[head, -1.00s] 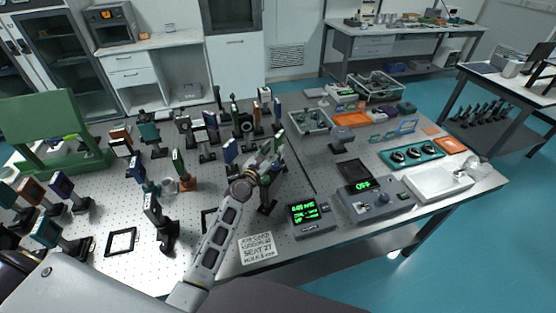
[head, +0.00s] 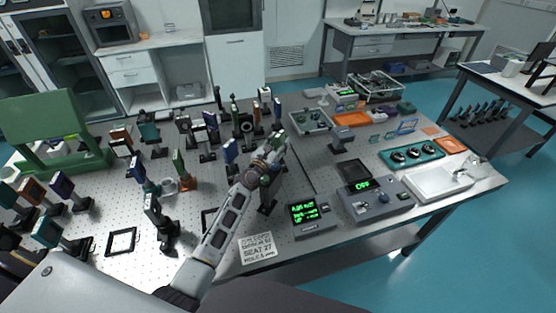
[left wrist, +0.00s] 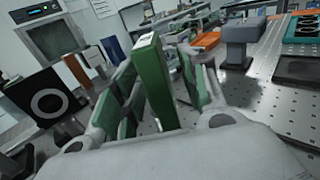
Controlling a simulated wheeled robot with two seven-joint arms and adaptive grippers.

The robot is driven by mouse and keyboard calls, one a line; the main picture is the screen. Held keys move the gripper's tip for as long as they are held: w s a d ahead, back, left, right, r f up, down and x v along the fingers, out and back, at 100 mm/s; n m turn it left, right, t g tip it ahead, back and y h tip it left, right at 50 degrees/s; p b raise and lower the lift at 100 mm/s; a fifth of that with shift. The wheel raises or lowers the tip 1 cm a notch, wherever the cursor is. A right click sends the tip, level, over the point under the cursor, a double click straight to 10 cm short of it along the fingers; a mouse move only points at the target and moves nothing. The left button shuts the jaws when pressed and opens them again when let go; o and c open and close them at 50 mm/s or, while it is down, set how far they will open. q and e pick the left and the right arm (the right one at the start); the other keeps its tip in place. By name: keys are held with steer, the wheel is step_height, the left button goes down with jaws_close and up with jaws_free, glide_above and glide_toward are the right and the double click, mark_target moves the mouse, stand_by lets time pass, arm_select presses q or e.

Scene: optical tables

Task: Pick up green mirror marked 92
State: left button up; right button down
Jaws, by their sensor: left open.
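A green mirror (left wrist: 153,80), an upright slab with a small pale label on its top edge, stands between the fingers of my left gripper (left wrist: 160,92) in the left wrist view. The fingers are open on both sides of it, with gaps showing. I cannot read its number. In the head view my left gripper (head: 276,145) reaches over the middle of the table, pointing away. A green piece on a dark post (head: 266,187) shows just below it, partly hidden by the arm; I cannot tell if it is the same mirror. My right gripper is not in view.
Several mounted optics crowd the left and back, including a green plate on an orange foot (head: 179,165) and a blue one (head: 230,150). A black ring mount (left wrist: 48,103) is left of the fingers. A display box (head: 308,217) and a controller (head: 378,198) stand to the right.

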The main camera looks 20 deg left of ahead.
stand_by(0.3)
arm_select(q)
jaws_close()
stand_by(0.3)
steer(key=shift+r, duration=0.1)
